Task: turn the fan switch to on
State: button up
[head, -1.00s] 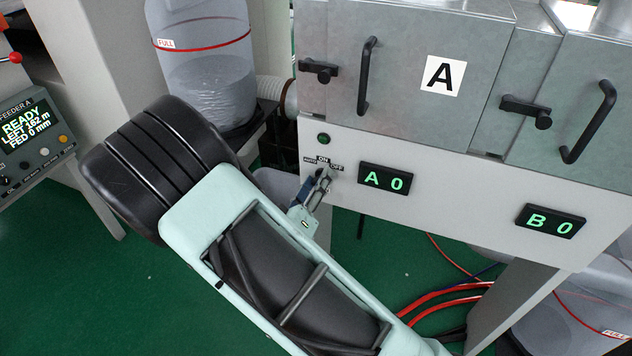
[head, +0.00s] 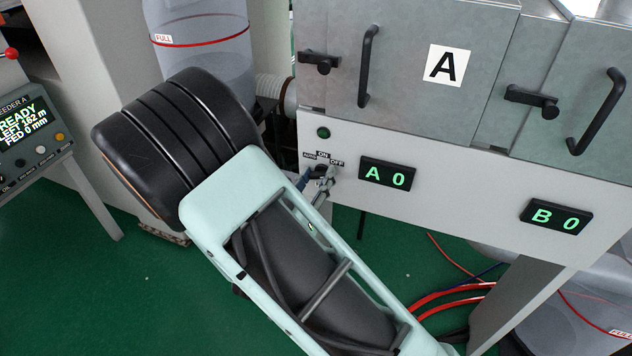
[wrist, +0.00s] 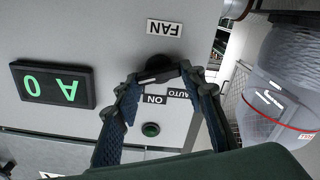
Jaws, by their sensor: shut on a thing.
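The fan switch is a dark knob (wrist: 168,66) on the pale panel below door A, seen upside down in the wrist view under the FAN label.
A green lamp (head: 323,132) sits above the switch. The A display (head: 386,175) is close to its right, reading 0. Door handles (head: 368,66) jut out above. A clear hopper marked FULL (head: 205,50) stands behind my wrist.

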jog(key=shift+d+m+b, duration=0.1)
jog(key=shift+m+b, duration=1.3)
jog(key=shift+m, duration=0.8)
jog(key=o, duration=1.2)
jog(key=shift+c, duration=0.2)
jog(key=v, duration=1.2)
